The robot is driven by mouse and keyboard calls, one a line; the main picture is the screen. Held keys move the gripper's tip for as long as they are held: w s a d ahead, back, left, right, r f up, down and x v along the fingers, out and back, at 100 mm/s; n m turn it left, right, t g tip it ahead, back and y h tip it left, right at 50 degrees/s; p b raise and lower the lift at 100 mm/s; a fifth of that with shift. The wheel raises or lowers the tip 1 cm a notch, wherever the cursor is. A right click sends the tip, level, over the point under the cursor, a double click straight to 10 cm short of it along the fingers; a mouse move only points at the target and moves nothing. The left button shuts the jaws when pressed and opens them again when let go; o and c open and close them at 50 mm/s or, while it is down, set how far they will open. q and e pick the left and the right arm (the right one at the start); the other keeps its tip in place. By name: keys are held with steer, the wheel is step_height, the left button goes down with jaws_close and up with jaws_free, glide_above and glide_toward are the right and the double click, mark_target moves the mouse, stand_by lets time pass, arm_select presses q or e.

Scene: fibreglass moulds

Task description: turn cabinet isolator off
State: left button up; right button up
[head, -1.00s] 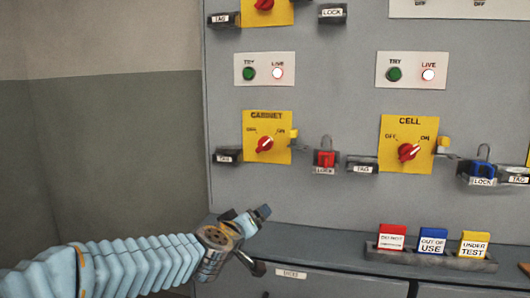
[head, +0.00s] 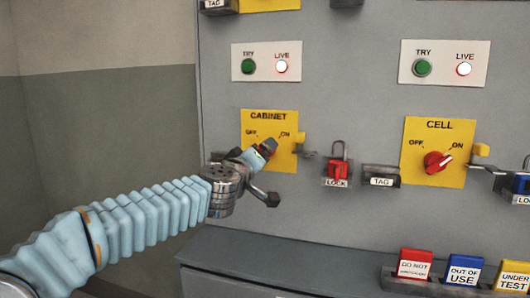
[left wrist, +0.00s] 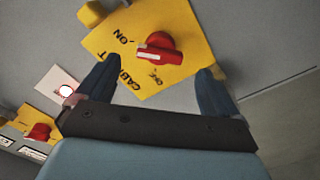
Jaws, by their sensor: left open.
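The cabinet isolator is a yellow plate (head: 284,152) marked CABINET, OFF and ON, on the grey panel. In the head view my left gripper (head: 266,147) is in front of the plate and hides most of its red knob. The left wrist view shows the red knob (left wrist: 160,48) with a white pointer mark, on the same yellow plate (left wrist: 120,38). My left gripper (left wrist: 155,85) is open there, its two blue fingers apart with the knob between and beyond them. I cannot tell whether a finger touches the plate. My right gripper is not in view.
A red padlock (head: 338,170) hangs at a LOCK holder right of the cabinet plate. The CELL isolator (head: 438,162) is farther right. Above the cabinet plate are a green TRY button and lit LIVE lamp (head: 281,67). Coloured tags (head: 415,263) stand on the ledge below.

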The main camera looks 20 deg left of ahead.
arm_select(q)
steer(key=w, duration=0.6)
steer(key=shift+w+d+p, duration=0.1)
steer(key=shift+w+p, duration=0.15)
steer(key=shift+p, duration=0.1)
steer(key=c, duration=1)
